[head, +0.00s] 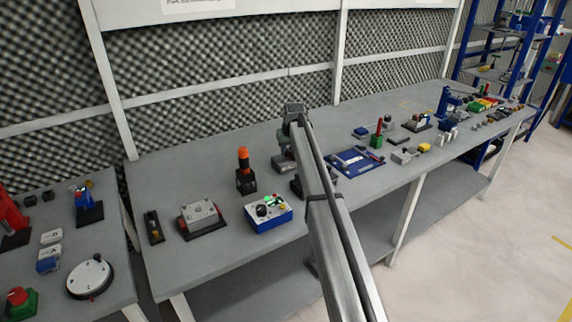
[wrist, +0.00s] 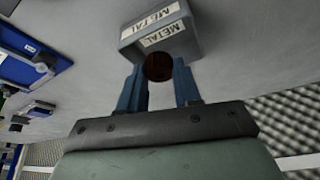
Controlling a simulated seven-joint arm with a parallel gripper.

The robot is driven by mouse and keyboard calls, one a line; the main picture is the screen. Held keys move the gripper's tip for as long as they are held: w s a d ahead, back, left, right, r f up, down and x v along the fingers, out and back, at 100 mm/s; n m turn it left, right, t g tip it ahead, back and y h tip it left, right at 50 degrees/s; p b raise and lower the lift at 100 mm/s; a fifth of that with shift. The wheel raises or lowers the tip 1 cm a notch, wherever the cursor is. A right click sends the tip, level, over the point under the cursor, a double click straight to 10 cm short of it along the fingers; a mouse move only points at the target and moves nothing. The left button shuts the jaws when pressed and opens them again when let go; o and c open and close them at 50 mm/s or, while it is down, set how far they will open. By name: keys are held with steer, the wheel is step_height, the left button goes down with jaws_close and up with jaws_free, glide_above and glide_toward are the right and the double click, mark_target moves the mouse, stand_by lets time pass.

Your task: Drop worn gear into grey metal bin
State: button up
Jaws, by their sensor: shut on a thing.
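The grey metal bin (wrist: 184,45), with METAL labels on it, stands on the bench just beyond my fingertips in the wrist view. In the head view it appears as a small grey box (head: 284,166) below the end of my arm, partly covered. My gripper (wrist: 160,82) has two blue fingers shut on a dark reddish-brown round piece, the worn gear (wrist: 158,67). The gear is close to the bin and overlaps its near side in the picture; I cannot tell whether it is above the opening. In the head view the gear is not distinguishable.
A blue board (head: 355,161) with parts lies right of the bin. A blue control box (head: 268,214), an orange-topped device (head: 244,170) and a grey block on a dark plate (head: 201,218) stand to the left. A foam wall (head: 220,60) rises behind. Bare bench lies behind the bin.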

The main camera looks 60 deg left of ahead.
steer(key=shift+f, duration=1.2)
steer(key=o, duration=1.2)
steer(key=shift+c, duration=0.2)
steer(key=shift+r, duration=0.1)
steer(key=v, duration=1.3)
steer(key=shift+d+r, duration=0.25)
steer(key=shift+r, duration=0.05)
steer(key=shift+s, duration=0.1)
